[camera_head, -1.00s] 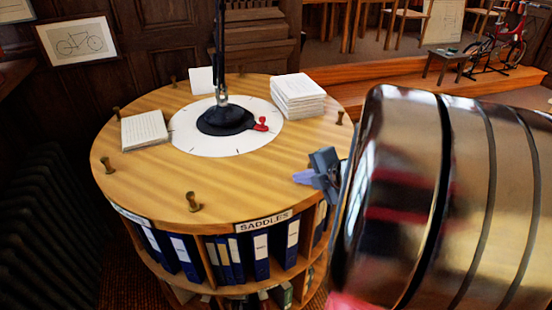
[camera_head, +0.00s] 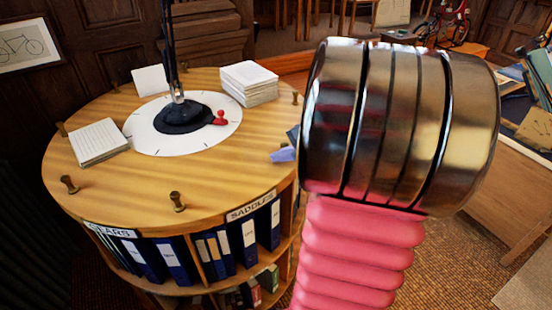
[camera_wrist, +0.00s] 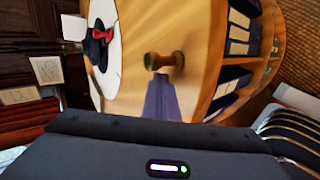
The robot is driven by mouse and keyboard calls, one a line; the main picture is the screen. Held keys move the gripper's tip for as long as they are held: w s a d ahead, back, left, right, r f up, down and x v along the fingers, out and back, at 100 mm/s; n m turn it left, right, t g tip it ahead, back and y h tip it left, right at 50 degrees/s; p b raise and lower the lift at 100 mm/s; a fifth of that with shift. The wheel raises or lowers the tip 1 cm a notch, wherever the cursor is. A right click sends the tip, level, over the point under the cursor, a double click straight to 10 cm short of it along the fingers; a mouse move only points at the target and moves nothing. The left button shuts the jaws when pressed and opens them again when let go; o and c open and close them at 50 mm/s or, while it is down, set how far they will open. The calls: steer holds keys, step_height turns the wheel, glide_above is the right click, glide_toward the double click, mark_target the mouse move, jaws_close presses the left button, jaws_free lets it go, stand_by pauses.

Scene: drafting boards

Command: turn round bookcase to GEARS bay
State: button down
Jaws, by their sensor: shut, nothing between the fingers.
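The round wooden bookcase (camera_head: 130,190) stands at the left in the head view. Its front rim carries a SADDLES label (camera_head: 250,206) and, left of it, a GEARS label (camera_head: 110,230) with its first letter hard to see. Short brass knobs stand around the top edge, one near the front (camera_head: 177,201). My gripper (camera_head: 283,154) is mostly hidden behind my arm, its purple fingertips at the right edge of the top. In the wrist view my gripper (camera_wrist: 160,84) is shut and empty, tips right beside a knob (camera_wrist: 165,62). I cannot tell whether they touch.
A lamp base (camera_head: 185,116) sits on a white disc in the middle of the top, with a paper stack (camera_head: 249,82) and a pad (camera_head: 98,142) near it. A desk (camera_head: 500,190) stands at the right. Carpet shows between desk and bookcase.

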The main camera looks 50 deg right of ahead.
steer(key=shift+n+y, duration=0.3)
steer(key=shift+n, duration=0.1)
steer(key=shift+w+d, duration=0.2)
steer(key=shift+d, duration=0.75)
steer(key=shift+w+d, duration=0.2)
steer(key=shift+d, duration=0.8)
steer(key=shift+w+d, duration=0.2)
steer(key=shift+d, duration=0.75)
steer(key=shift+n+y, duration=0.4)
steer(key=shift+w+d, duration=0.35)
steer(key=shift+d, duration=0.55)
steer(key=shift+w+d, duration=0.3)
steer(key=shift+d, duration=0.65)
steer(key=shift+w+d, duration=0.35)
steer(key=shift+d, duration=0.55)
